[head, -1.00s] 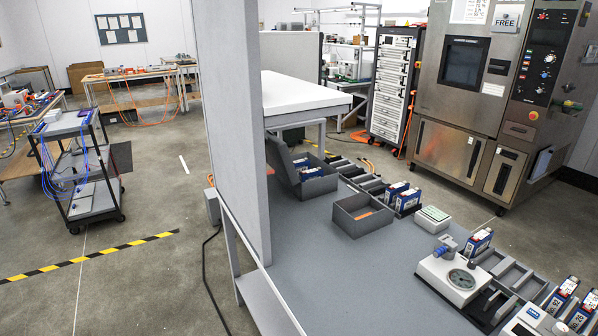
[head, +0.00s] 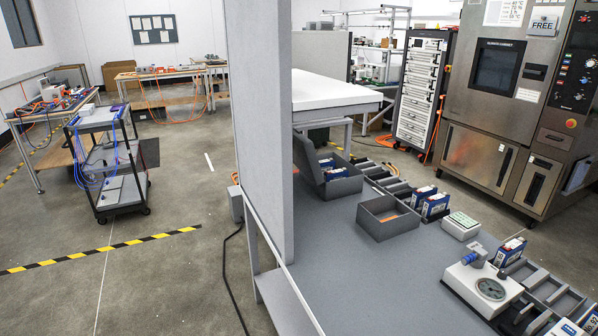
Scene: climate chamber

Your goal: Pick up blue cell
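Several blue cells with white labels show in the head view. Two of them, a blue cell (head: 422,196) and another blue cell (head: 434,207), stand upright side by side in a dark rack on the grey-blue table (head: 365,270). One more blue cell (head: 510,251) stands tilted behind the white round-dial instrument (head: 484,286). Another (head: 566,328) is cut off by the bottom right edge. Blue items (head: 328,164) also lie in the open grey lidded box (head: 343,184). Neither of my grippers is in view.
A tall grey partition (head: 262,120) borders the table's left side. A wheeled cart (head: 105,165) stands on the open floor at left. A steel chamber (head: 480,150) is behind.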

